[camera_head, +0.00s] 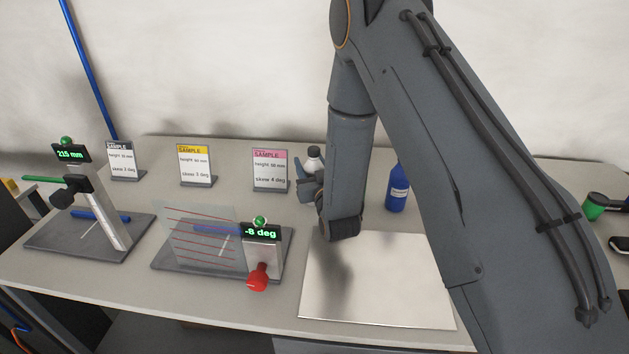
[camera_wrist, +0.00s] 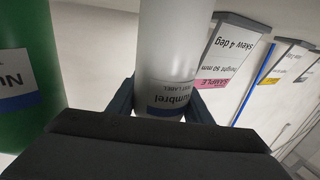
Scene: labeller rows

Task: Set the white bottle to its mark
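The white bottle (camera_head: 313,162) with a dark cap stands at the back of the table, right of the pink sample card; its lower part is hidden by my gripper. My gripper (camera_head: 308,180) is at the bottle, with a finger on each side of it. In the wrist view the white bottle (camera_wrist: 168,50) fills the space between the fingers (camera_wrist: 160,100), its label upside down. I cannot tell whether the fingers press on it. The skew gauge (camera_head: 262,232) reads -8 deg and the height gauge (camera_head: 72,154) reads 215 mm. The pink card (camera_head: 271,170) reads skew 4 deg.
A blue bottle (camera_head: 397,190) stands right of my gripper. A green bottle (camera_wrist: 25,70) is close by in the wrist view. A yellow card (camera_head: 196,166) and a dark card (camera_head: 122,160) stand left. A bare metal plate (camera_head: 375,290) lies in front.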

